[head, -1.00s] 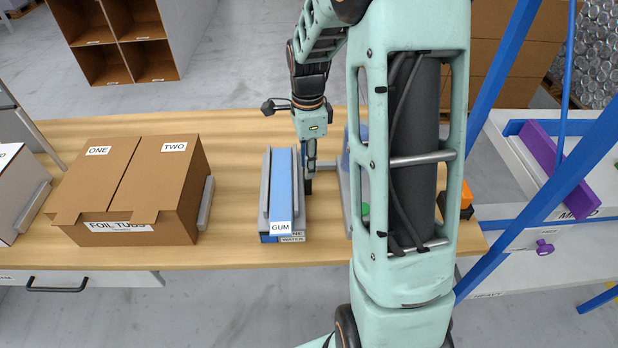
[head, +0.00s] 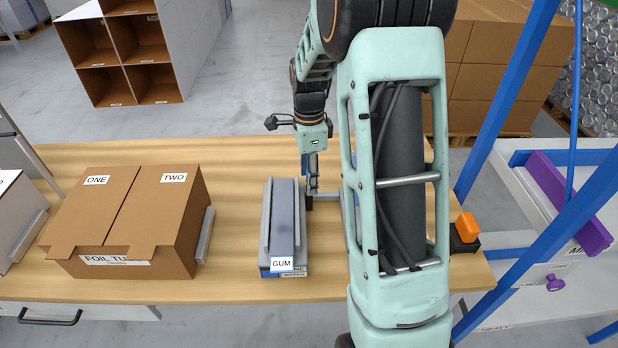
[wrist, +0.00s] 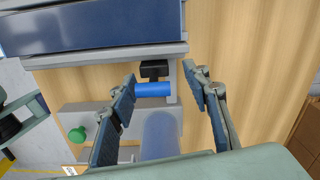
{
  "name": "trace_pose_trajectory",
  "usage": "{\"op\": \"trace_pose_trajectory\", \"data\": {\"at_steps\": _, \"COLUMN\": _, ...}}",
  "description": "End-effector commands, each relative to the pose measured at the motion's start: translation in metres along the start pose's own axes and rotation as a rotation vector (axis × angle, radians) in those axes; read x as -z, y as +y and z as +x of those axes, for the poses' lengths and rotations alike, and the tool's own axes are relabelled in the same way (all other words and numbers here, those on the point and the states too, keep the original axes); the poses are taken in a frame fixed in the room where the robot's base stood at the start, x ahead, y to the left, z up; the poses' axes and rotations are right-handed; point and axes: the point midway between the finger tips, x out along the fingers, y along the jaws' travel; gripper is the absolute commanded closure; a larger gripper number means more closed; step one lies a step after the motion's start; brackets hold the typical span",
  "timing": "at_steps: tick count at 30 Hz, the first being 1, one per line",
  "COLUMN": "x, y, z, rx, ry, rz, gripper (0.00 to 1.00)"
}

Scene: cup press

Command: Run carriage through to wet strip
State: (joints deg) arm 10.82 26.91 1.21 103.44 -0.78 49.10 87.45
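A long grey tray (head: 266,225) stands on the table in the head view. A dark grey-blue strip (head: 284,225) runs along it, with a GUM label (head: 281,265) at the near end and a partly hidden WATER label below. My gripper (head: 311,200) points down just right of the tray's far half. In the wrist view my gripper (wrist: 162,75) is open, its blue-padded fingers apart. A blue bar (wrist: 153,89) with a black block (wrist: 154,70) shows between the fingers; I cannot tell whether it touches the left one. I cannot tell which part is the carriage.
A brown carton (head: 125,220) marked ONE, TWO and FOIL TUBS stands left of the tray. An orange block (head: 467,227) sits at the table's right end. A green knob (wrist: 76,134) shows in the wrist view. My arm hides the table right of the tray.

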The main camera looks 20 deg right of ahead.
Motion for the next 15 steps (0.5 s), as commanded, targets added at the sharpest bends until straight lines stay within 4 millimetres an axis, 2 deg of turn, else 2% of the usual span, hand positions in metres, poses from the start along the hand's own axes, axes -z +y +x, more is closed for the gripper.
{"op": "trace_pose_trajectory", "data": {"at_steps": 8, "x": 0.0, "y": 0.002, "z": -0.001, "rx": -0.006, "ry": -0.001, "rz": 0.001, "gripper": 0.56}}
{"op": "trace_pose_trajectory", "data": {"at_steps": 11, "x": 0.0, "y": 0.001, "z": -0.011, "rx": -0.003, "ry": 0.0, "rz": 0.001, "gripper": 0.56}}
{"op": "trace_pose_trajectory", "data": {"at_steps": 15, "x": -0.001, "y": 0.001, "z": -0.037, "rx": 0.0, "ry": 0.0, "rz": 0.0, "gripper": 0.56}}
